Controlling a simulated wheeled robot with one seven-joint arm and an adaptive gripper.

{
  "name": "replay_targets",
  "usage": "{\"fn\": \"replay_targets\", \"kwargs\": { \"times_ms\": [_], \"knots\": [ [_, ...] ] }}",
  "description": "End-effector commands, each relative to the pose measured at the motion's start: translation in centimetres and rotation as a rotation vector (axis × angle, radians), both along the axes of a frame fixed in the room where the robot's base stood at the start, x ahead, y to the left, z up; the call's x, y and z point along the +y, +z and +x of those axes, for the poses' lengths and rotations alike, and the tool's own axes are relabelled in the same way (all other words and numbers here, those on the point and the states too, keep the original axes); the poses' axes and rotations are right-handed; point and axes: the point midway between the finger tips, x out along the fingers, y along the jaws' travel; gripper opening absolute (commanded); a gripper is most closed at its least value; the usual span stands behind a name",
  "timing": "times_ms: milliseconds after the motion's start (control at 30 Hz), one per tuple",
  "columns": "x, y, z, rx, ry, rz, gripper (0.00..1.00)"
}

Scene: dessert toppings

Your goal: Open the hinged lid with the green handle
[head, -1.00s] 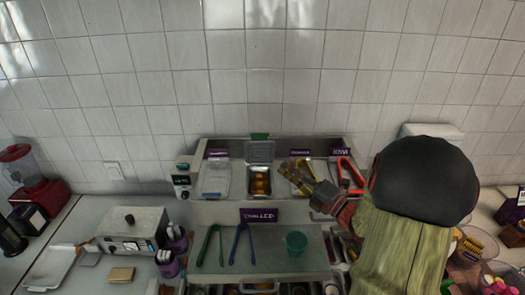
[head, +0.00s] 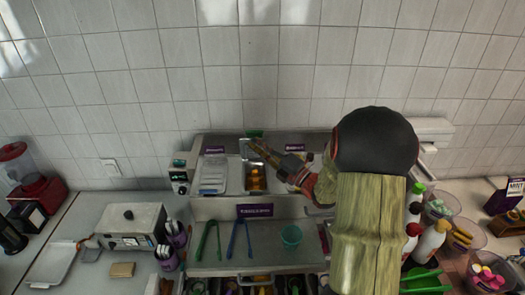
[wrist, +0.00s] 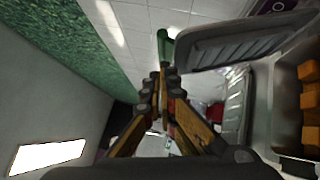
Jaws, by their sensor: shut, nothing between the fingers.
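The lid (head: 246,153) with the green handle (head: 255,134) stands raised at the back of its bin, leaning toward the wall. The bin holds brown-orange cubes (head: 256,178) and its mouth is uncovered. In the wrist view the grey lid (wrist: 232,42) and green handle (wrist: 165,48) show beside the open bin with cubes (wrist: 310,103). The fingers hide part of the lid.
A bin with a clear lid (head: 213,174) is left of the cube bin. Bottles (head: 430,240) and topping bowls stand at right, near my arm.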

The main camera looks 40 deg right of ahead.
Motion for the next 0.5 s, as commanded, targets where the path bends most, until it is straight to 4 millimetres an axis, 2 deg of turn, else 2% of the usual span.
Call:
{"fn": "replay_targets", "kwargs": {
  "times_ms": [200, 500],
  "knots": [
    [-0.61, 0.3, 0.94, 0.001, 0.0, 0.001, 0.0],
    [-0.66, 0.31, 0.98, 0.0, 0.0, 0.001, 0.0]
  ]
}}
